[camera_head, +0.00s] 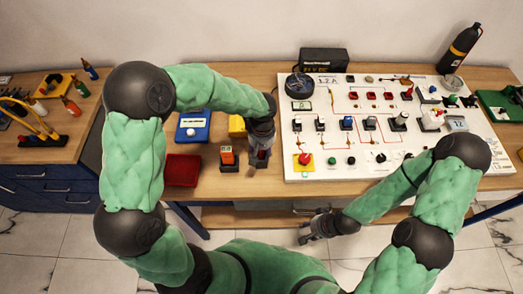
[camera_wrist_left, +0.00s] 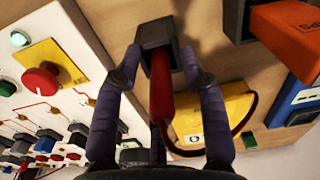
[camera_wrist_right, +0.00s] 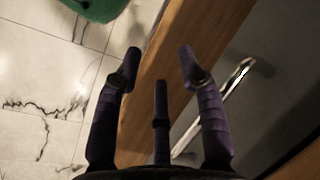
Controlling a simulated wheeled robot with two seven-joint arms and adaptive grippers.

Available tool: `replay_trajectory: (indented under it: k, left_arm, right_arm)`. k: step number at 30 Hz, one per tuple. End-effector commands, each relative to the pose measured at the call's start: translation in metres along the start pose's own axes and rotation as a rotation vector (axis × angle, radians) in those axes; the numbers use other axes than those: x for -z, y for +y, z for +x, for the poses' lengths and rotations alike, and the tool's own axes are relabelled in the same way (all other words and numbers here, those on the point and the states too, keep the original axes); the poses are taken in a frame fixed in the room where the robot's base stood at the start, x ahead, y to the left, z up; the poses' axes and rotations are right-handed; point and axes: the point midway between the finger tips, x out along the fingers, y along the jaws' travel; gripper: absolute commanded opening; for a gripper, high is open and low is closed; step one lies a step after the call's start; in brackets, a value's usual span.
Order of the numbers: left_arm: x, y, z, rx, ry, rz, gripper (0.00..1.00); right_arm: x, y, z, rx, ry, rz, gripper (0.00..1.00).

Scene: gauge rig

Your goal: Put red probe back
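The red probe (camera_wrist_left: 161,85) shows in the left wrist view, its upper end at a dark square holder (camera_wrist_left: 152,36). It appears to sit in the holder's opening; how deep, I cannot tell. A dark red lead curves from it past a yellow meter (camera_wrist_left: 212,115). My left gripper (camera_head: 259,163) is over the holder in the head view. Its fingers (camera_wrist_left: 158,72) stand apart on both sides of the probe, with visible gaps. My right gripper (camera_head: 306,230) is open and empty below the table's front edge; its spread fingers also show in the right wrist view (camera_wrist_right: 160,65).
An orange device (camera_head: 228,158) in a dark stand is close left of my left gripper. A blue meter (camera_head: 193,126) and red tray (camera_head: 182,170) lie farther left. The white circuit board (camera_head: 292,150) with switches and a red button is close on the right.

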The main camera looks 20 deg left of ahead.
Motion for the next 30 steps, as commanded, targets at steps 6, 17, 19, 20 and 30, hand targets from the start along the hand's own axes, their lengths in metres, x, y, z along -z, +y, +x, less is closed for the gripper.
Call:
replay_trajectory:
  k: [6, 17, 19, 20, 30]
  left_arm:
    - [0.0, 0.0, -0.003, 0.0, 0.0, 0.0, 0.42]
    - [0.001, 0.001, -0.062, -0.003, 0.004, 0.001, 0.42]
    - [0.001, 0.001, -0.077, -0.003, 0.004, 0.0, 0.42]
    - [0.001, 0.0, -0.082, -0.002, 0.003, 0.0, 0.42]
    - [0.0, 0.0, -0.121, 0.0, 0.001, 0.0, 0.42]
  right_arm:
    - [0.0, -0.001, -0.002, 0.0, 0.0, 0.0, 0.4]
    - [-0.001, -0.005, -0.015, 0.0, 0.0, 0.0, 0.4]
    - [-0.001, -0.006, -0.017, 0.0, 0.0, 0.0, 0.4]
    - [-0.001, -0.006, -0.018, 0.0, 0.0, 0.0, 0.4]
    - [-0.001, -0.009, -0.024, 0.0, 0.0, 0.0, 0.4]
